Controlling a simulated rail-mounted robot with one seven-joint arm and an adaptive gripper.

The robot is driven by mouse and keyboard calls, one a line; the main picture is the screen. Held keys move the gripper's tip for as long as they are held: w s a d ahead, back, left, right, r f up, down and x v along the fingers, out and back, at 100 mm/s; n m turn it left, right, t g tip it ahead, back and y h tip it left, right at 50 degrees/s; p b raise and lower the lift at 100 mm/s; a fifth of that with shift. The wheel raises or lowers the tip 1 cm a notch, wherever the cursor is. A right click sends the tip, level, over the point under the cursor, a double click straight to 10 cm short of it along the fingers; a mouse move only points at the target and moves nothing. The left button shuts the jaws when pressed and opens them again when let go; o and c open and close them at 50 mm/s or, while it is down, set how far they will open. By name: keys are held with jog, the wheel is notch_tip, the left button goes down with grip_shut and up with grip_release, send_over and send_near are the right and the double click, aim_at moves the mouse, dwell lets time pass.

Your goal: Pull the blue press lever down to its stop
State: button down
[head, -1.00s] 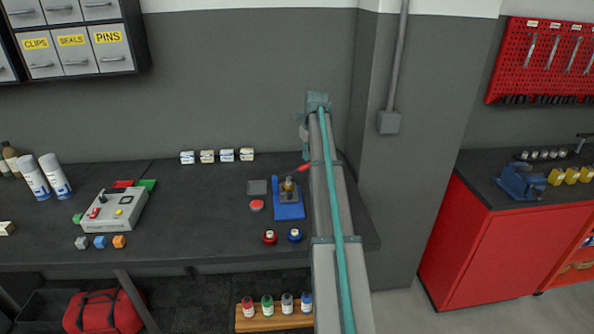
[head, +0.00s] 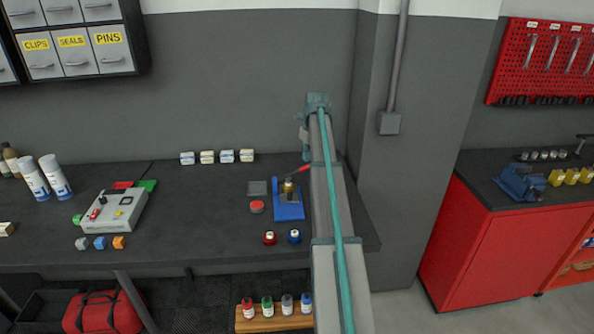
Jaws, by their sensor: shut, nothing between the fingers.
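A small press with a blue base (head: 289,212) stands on the dark bench, just left of my arm. It has a brass-coloured upper part (head: 289,187). A red lever (head: 303,169) slants up to the right from the top of the press. The lever's right end meets the edge of my arm in the picture, and I cannot tell whether anything touches it. My grey and teal arm rises in front of the bench. My gripper does not show; the arm hides that area.
A red button (head: 257,207) and a dark square plate (head: 257,188) lie left of the press. A grey control box (head: 115,211) stands farther left. Bench between is clear.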

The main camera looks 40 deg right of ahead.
jog(key=shift+f, duration=0.45)
